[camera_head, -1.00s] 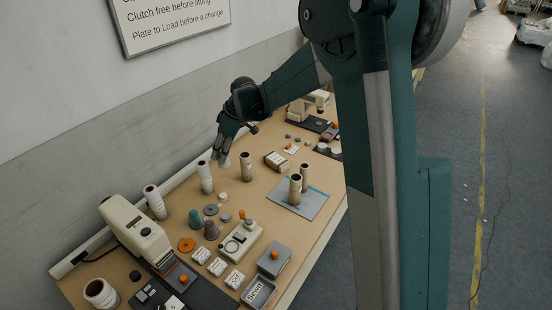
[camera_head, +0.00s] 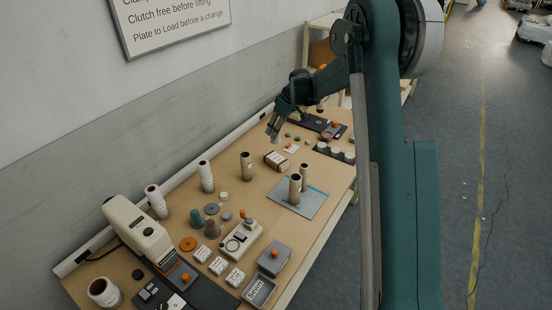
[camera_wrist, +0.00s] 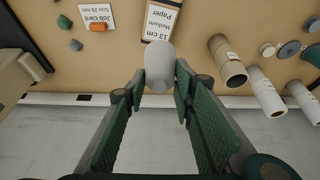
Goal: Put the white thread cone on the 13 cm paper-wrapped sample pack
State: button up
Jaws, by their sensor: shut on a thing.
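The white thread cone (camera_wrist: 160,68) is held between the two green fingers of my gripper (camera_wrist: 160,88) in the wrist view. In the head view my gripper (camera_head: 273,133) is above the back part of the bench, with the pale cone at its tip. The paper-wrapped sample pack (camera_wrist: 162,18), labelled "13 cm Medium Paper", lies on the bench just beyond the cone in the wrist view, its lower end partly hidden by the cone. In the head view the pack (camera_head: 277,160) lies a little below my gripper in the picture. The cone appears apart from the pack.
A job card (camera_wrist: 97,16) with an orange piece and several small stones lie beside the pack. A brown roll (camera_wrist: 228,62) and white rolls (camera_wrist: 266,88) stand on its other side. A grey mat (camera_head: 310,205) holds two rolls. The wall runs along the bench's back edge.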

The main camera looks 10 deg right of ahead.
jog(key=shift+d, duration=0.15)
send_over(276, 158)
notch_tip(276, 158, down, 6)
jog(key=shift+f, duration=0.15)
dwell(0.5)
jog(key=shift+f, duration=0.1)
jog(key=shift+f, duration=1.8)
jog(key=shift+f+b, duration=0.1)
jog(key=shift+b, duration=0.25)
jog(key=o, duration=0.9)
